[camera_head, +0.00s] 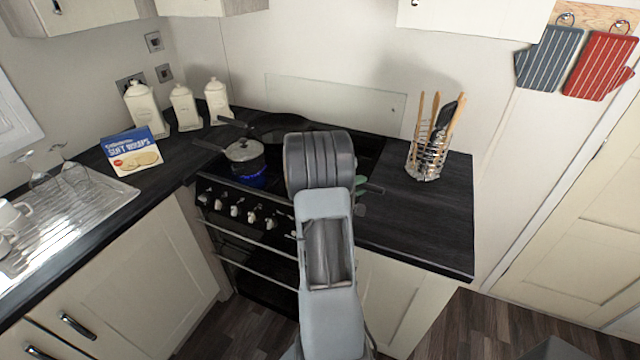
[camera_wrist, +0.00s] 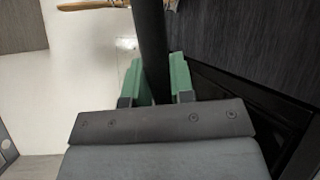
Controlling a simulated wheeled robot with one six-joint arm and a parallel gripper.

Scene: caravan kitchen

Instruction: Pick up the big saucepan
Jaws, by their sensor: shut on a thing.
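In the wrist view, the two green fingers of my gripper (camera_wrist: 158,82) are closed on a dark, straight handle (camera_wrist: 152,35), one finger on each side. The handle runs up out of that view. In the head view, my arm hides most of the gripper; a bit of green fingertip shows just right of the arm, by the hob's right side. The pan body belonging to the handle is hidden behind my arm, so I cannot confirm that it is the big saucepan. A smaller lidded saucepan (camera_head: 244,158) stands on the front left burner over a blue flame.
A dark frying pan (camera_head: 268,127) sits at the back of the hob. A wire utensil holder (camera_head: 427,155) stands on the right worktop (camera_head: 430,215), which is otherwise mostly clear. Cream canisters (camera_head: 184,107) and a wraps packet (camera_head: 130,150) are at left.

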